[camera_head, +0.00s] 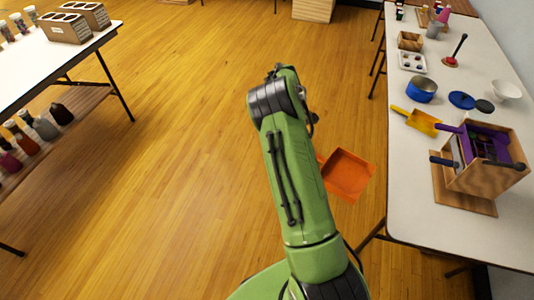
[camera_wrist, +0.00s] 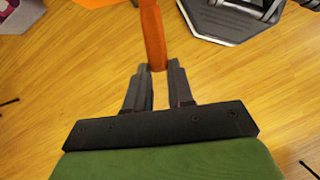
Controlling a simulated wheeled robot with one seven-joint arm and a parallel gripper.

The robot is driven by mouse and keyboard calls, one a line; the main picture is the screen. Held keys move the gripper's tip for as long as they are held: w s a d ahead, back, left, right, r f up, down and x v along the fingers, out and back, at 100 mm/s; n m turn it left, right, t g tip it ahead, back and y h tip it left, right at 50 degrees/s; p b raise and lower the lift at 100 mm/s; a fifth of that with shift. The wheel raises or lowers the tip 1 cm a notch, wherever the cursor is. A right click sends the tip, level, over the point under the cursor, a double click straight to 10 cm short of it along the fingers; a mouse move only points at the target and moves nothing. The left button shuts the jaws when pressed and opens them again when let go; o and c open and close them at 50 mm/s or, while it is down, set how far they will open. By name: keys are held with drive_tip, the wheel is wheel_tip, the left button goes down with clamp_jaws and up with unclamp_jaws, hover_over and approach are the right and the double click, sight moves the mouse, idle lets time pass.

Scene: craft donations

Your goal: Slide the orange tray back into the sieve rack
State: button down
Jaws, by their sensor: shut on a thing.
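The orange tray (camera_head: 348,174) is a shallow square tray, held in the air over the floor to the left of the right-hand table. In the wrist view its orange handle (camera_wrist: 153,35) runs up from between the fingers of my gripper (camera_wrist: 159,72), which is shut on it. In the head view my arm hides the gripper. The wooden sieve rack (camera_head: 497,181) stands near the front of the right-hand table. The rack's inner slots are hard to make out.
On the right-hand table (camera_head: 412,210), a yellow scoop (camera_head: 420,121), a blue pot (camera_head: 421,89), a blue lid (camera_head: 461,100) and a white bowl (camera_head: 507,89) stand behind the rack. The wooden floor left of my arm is clear. Another table (camera_head: 22,72) stands at far left.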

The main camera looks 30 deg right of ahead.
drive_tip(key=s+d+r+n, duration=0.1)
drive_tip(key=s+d+n, duration=0.1)
drive_tip(key=s+d, duration=0.3)
drive_tip(key=s+d+r+n+t+h+b, duration=0.1)
drive_tip(key=s+d, duration=0.4)
drive_tip(key=d, duration=0.9)
drive_tip(key=shift+s+n, duration=0.15)
drive_tip(key=shift+n, duration=0.45)
drive_tip(key=shift+r+h, duration=0.15)
drive_tip(key=shift+h, duration=0.15)
drive_tip(key=shift+s+d, duration=0.1)
drive_tip(key=shift+s+d, duration=0.25)
drive_tip(key=shift+s, duration=0.05)
drive_tip(key=shift+p, duration=0.55)
